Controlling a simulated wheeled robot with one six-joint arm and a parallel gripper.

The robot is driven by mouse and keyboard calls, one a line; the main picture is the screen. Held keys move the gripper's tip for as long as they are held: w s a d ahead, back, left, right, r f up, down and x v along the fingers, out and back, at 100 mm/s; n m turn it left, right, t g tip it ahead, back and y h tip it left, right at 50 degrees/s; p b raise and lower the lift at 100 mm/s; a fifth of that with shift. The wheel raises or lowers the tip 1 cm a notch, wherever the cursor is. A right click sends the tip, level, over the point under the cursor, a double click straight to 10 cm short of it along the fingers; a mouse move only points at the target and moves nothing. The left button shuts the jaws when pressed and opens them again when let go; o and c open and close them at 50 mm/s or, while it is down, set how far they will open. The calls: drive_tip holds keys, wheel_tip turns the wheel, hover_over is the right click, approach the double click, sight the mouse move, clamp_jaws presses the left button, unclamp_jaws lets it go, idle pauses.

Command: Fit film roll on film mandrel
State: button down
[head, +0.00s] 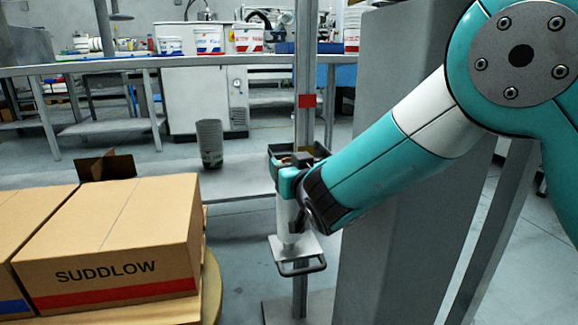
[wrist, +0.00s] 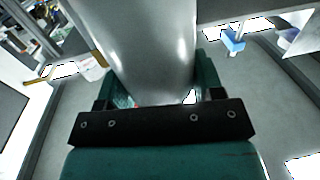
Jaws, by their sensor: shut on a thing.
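My gripper (head: 292,178) is near the middle of the head view, beside a grey post. It is shut on the film roll, a pale, smooth cylinder (head: 284,215) that hangs upright below the jaws. In the wrist view the shiny grey film roll (wrist: 155,50) fills the space between the two jaws. A small light plate (head: 299,246) with a dark loop handle is right below the roll. I cannot tell whether the roll touches it. I cannot make out the film mandrel; my gripper and the roll may hide it.
The grey post (head: 306,75) with a red mark rises behind my gripper, with a dark open tray (head: 322,150) on it. A broad grey column (head: 400,110) stands close to the right. Cardboard boxes (head: 110,235) lie at the left. A grey bin (head: 210,143) stands behind.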

drive_tip(key=shift+f+b, duration=1.25)
drive_tip(key=shift+f, duration=0.1)
drive_tip(key=shift+c, duration=0.8)
unclamp_jaws()
drive_tip(key=shift+s, duration=0.1)
drive_tip(key=b+v, duration=0.4)
drive_tip(key=v, duration=1.3)
drive_tip(key=shift+b, duration=0.35)
drive_tip(key=shift+d, duration=0.15)
